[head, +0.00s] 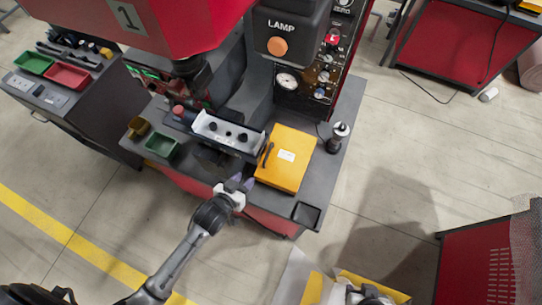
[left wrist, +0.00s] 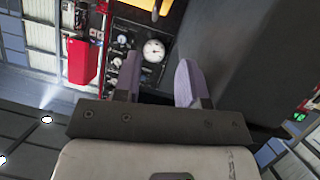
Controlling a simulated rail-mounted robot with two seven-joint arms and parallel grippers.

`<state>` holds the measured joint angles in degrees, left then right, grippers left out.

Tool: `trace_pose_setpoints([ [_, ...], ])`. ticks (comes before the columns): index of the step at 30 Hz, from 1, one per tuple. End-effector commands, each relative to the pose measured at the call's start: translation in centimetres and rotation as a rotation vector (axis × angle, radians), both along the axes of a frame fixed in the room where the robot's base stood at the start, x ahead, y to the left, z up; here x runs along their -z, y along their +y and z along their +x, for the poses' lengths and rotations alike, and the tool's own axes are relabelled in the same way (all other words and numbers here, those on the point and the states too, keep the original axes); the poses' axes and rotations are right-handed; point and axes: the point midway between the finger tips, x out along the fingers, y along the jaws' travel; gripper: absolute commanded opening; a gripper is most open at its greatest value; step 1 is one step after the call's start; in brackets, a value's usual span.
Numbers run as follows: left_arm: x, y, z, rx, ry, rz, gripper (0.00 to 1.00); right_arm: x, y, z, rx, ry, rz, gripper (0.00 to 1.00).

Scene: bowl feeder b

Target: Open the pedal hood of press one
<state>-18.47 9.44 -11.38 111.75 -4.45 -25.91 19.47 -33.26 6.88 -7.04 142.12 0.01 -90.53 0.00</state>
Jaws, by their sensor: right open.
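Press one (head: 165,20) is the red machine with a plate marked "1", standing above a grey work table (head: 345,115). I cannot make out a pedal hood with certainty; the floor below the table's front edge is partly hidden by the table and my left arm. My left gripper (head: 240,184) is at the table's front edge, just left of a yellow box (head: 284,160) with a white label. In the left wrist view its two purple fingers (left wrist: 158,84) stand apart with nothing seen between them.
A gauge (left wrist: 153,50) shows past my left fingers. A red cabinet (head: 475,265) stands lower right. Open floor (head: 385,170) lies right of the table.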

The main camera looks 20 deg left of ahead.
Motion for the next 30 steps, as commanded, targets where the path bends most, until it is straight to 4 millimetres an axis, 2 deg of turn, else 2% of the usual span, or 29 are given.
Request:
trace_pose_setpoints([
  [3, -0.4, -0.2, 0.5, -0.007, -0.029, -0.04, 0.38, 0.0, 0.3, 0.0, 0.004, 0.0, 0.008, 0.43],
  [7, 0.0, -0.4, 1.6, -0.013, -0.025, -0.052, 0.38, 0.0, 0.2, 0.0, 0.006, 0.0, 0.008, 0.43],
  [21, 3.2, -1.7, 9.3, -0.012, -0.024, -0.05, 0.38, 0.4, -0.3, 0.0, -0.003, 0.001, -0.008, 0.43],
  [30, 4.4, -2.2, 12.2, -0.012, -0.024, -0.05, 0.38, 0.6, -0.3, 0.0, -0.002, 0.0, -0.008, 0.43],
])
